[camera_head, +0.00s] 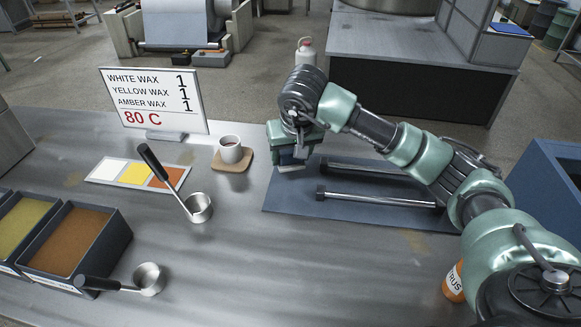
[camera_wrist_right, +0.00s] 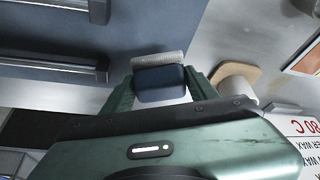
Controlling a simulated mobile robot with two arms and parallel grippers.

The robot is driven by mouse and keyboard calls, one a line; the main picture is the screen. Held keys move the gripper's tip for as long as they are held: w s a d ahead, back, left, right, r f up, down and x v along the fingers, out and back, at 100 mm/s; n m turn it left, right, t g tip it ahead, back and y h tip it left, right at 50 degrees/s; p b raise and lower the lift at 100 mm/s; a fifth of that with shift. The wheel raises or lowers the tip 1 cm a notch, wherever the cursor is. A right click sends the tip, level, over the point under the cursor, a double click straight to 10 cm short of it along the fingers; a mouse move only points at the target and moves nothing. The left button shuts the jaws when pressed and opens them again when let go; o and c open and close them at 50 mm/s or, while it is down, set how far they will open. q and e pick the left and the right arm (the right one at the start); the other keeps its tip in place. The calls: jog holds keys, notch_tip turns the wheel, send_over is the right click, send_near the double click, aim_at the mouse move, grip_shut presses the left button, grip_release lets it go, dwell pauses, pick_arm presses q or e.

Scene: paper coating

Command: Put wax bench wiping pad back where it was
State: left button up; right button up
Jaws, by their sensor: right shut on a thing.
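The wax bench wiping pad has a dark blue block (camera_wrist_right: 160,82) on a pale grey wiping face. It also shows in the head view as a pale-bottomed block (camera_head: 291,168). My right gripper (camera_head: 293,156) is shut on it, with a finger on each side of the block in the right wrist view (camera_wrist_right: 162,92). The pad is at the left part of the dark blue mat (camera_head: 330,207), near its back-left corner. I cannot tell whether it touches the mat. My left gripper is not in view.
Two metal bars (camera_head: 375,199) lie on the mat to the pad's right. A cup (camera_head: 231,152) on a brown coaster stands left of the pad. Ladles (camera_head: 198,208), wax trays (camera_head: 80,245) and a sign (camera_head: 155,103) are farther left. The front middle of the bench is clear.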

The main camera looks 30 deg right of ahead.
aim_at(291, 164)
jog(key=shift+f, duration=2.4)
jog(key=o, duration=1.3)
jog(key=shift+r, duration=0.45)
jog(key=v, duration=1.1)
jog(key=shift+s+r, duration=0.2)
jog(key=shift+s+f, duration=0.1)
jog(key=shift+f, duration=0.05)
